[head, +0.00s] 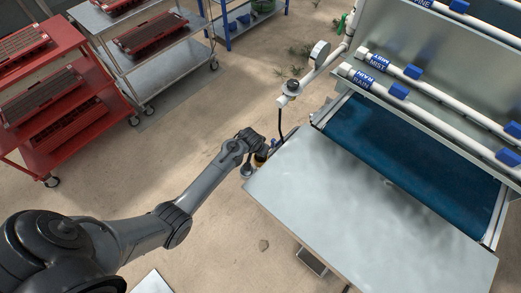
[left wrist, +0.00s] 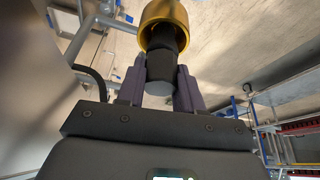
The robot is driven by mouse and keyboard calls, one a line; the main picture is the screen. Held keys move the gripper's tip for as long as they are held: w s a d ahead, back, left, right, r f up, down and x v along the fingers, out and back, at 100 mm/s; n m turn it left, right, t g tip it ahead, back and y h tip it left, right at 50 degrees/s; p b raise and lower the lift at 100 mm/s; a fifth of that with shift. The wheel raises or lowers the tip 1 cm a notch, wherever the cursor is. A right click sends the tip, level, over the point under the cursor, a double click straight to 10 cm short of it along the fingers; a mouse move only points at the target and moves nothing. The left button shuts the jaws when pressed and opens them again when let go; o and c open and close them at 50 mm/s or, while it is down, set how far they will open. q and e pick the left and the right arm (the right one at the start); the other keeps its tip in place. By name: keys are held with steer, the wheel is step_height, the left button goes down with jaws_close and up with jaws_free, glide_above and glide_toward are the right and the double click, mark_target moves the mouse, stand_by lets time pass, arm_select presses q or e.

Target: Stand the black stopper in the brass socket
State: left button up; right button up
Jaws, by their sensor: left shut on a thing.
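The black stopper (left wrist: 162,66) is between the two fingers of my left gripper (left wrist: 160,82) in the left wrist view. The gripper is shut on it. The stopper's far end lies within the outline of the brass socket (left wrist: 152,14), a gold ring at the top of that view. I cannot tell how deep it sits or whether it touches the bottom. In the head view my left gripper (head: 263,150) is at the left edge of the metal table. The brass socket (head: 259,160) shows there as a small gold patch, and the stopper is hidden. My right gripper is not in view.
The bare metal table (head: 340,210) lies right of the gripper, with a blue belt (head: 410,150) behind it. A white pipe with a gauge (head: 319,52) rises nearby. A red cart (head: 75,105) and a steel cart (head: 165,60) stand at back left. Floor between is clear.

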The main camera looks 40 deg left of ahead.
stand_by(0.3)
arm_select(q)
steer(key=shift+p, duration=0.4)
stand_by(0.5)
steer(key=shift+p, duration=0.35)
steer(key=shift+f+b, duration=0.45)
steer(key=shift+f, duration=0.15)
stand_by(0.6)
steer(key=o, duration=0.8)
steer(key=shift+c, duration=0.2)
